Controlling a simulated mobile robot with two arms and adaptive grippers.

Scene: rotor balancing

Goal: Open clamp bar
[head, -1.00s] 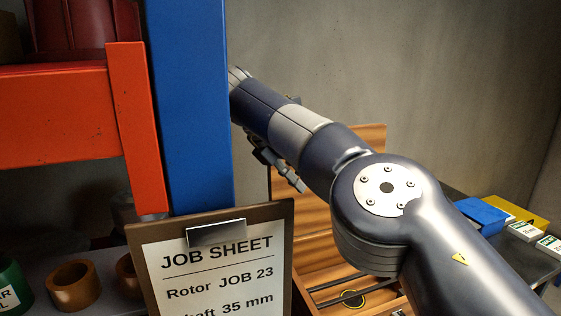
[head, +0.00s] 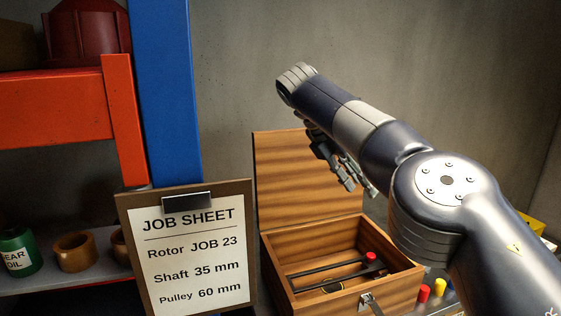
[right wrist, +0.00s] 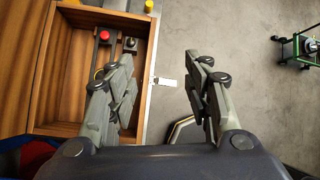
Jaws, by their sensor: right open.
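No clamp bar can be made out for certain in either view. My right gripper (head: 358,186) is open and empty. In the head view it hangs in front of the raised lid of a wooden box, above the box (head: 290,294). In the right wrist view the two fingers of the right gripper (right wrist: 158,88) are spread apart, with the box's side wall and metal latch (right wrist: 166,82) seen between them. The wooden box (right wrist: 65,128) lies beyond the left finger, which hides part of its inside. My left gripper is not in view.
The box holds dark rods (head: 335,270) and a red-knobbed part (head: 371,257). A job sheet on a clipboard (head: 190,225) stands to the left, before a blue post (head: 168,90) and shelf. Small red (head: 424,293) and yellow (head: 440,287) items stand right of the box.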

